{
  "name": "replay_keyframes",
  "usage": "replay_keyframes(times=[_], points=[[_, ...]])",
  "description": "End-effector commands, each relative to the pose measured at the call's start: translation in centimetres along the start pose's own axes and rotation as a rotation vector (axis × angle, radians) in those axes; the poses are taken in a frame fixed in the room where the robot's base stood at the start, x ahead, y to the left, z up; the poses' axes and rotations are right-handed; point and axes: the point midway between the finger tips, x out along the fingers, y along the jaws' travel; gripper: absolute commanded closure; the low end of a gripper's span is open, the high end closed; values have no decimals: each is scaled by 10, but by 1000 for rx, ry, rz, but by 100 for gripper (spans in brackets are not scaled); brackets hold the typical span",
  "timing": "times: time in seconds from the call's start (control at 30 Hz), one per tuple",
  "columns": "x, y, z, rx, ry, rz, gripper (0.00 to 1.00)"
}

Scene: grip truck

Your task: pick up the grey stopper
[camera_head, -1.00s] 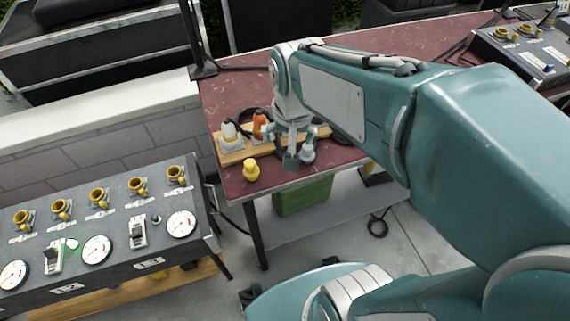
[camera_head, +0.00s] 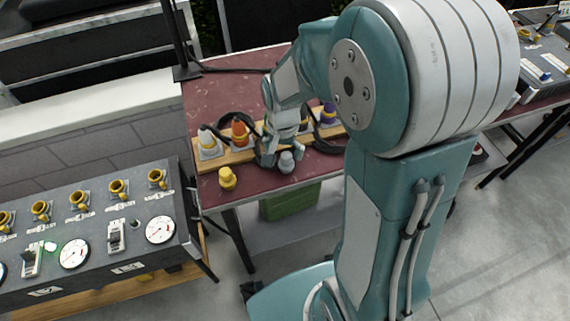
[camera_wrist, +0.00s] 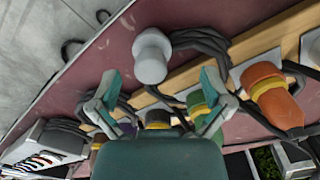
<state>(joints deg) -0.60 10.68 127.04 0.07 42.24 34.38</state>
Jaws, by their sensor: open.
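The grey stopper (camera_head: 286,162) stands on the dark red table near its front edge, just in front of the wooden strip. In the wrist view the stopper (camera_wrist: 151,56) appears ahead of the fingertips and roughly between their lines. My gripper (camera_head: 276,154) is low over the table, close beside the stopper at its left and back. In the wrist view my gripper (camera_wrist: 161,80) has its fingers spread wide with nothing held between them. I cannot tell whether a finger touches the stopper.
A yellow stopper (camera_head: 227,179) stands left of the grey one. The wooden strip (camera_head: 240,154) behind carries a white plug (camera_head: 207,141), an orange plug (camera_head: 240,132) and others, with black cables. A grey control panel (camera_head: 100,230) stands at the left. A green box (camera_head: 290,203) is under the table.

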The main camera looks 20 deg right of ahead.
Motion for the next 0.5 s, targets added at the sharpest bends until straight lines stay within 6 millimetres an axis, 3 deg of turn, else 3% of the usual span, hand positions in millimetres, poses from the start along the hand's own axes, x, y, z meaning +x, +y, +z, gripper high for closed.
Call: replay_keyframes(times=[0.23,0.5], points=[[38,6,1,0,-4,4,1],[45,5,1,0,0,1,1]])
